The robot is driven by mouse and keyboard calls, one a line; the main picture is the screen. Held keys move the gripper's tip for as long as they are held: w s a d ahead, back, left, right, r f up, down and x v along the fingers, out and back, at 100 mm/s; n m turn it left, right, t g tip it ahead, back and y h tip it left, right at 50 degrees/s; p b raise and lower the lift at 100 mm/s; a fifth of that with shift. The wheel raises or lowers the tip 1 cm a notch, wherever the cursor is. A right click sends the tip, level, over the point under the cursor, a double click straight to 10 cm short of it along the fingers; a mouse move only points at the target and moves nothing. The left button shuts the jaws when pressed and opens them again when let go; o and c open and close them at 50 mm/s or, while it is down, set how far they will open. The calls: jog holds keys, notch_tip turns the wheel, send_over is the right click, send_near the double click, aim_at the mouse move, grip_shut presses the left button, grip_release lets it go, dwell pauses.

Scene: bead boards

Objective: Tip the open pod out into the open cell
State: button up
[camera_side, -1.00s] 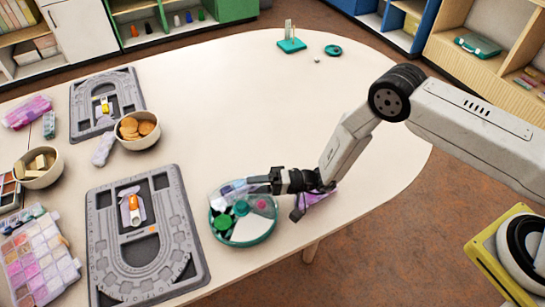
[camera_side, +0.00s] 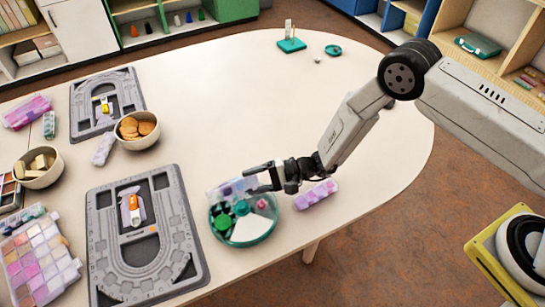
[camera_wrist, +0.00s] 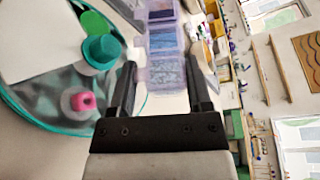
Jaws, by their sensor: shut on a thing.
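My gripper (camera_side: 252,181) is shut on a translucent purple pod strip (camera_side: 228,187), held over the far rim of a round teal-rimmed container (camera_side: 274,232). In the wrist view the strip (camera_wrist: 163,45) sits between the two fingers. Which pod in the strip is open, and what it holds, I cannot tell. The bead also shows in the wrist view (camera_wrist: 83,101). Which cell is the open one is not clear.
A pink-purple pod strip (camera_side: 316,194) lies right of the container. A grey bead board (camera_side: 185,245) lies close on its left. Bowls, another board and bead boxes stand farther left. The table's middle is clear; its front edge is near the container.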

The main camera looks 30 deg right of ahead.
jog(key=r+m+g, duration=0.1)
jog(key=m, duration=0.1)
jog(key=m+g+h, duration=0.1)
jog(key=m, duration=0.1)
jog(key=shift+w+r, duration=0.2)
jog(key=shift+r, duration=0.2)
jog(key=shift+w+r+m+g+h, duration=0.1)
jog(key=shift+r+m+g+h, duration=0.15)
jog(key=shift+m+g, duration=0.55)
jog(key=shift+r+m+g+h, duration=0.15)
jog(key=shift+r+m+g, duration=0.3)
jog(key=shift+m, duration=0.55)
jog(key=shift+f, duration=0.1)
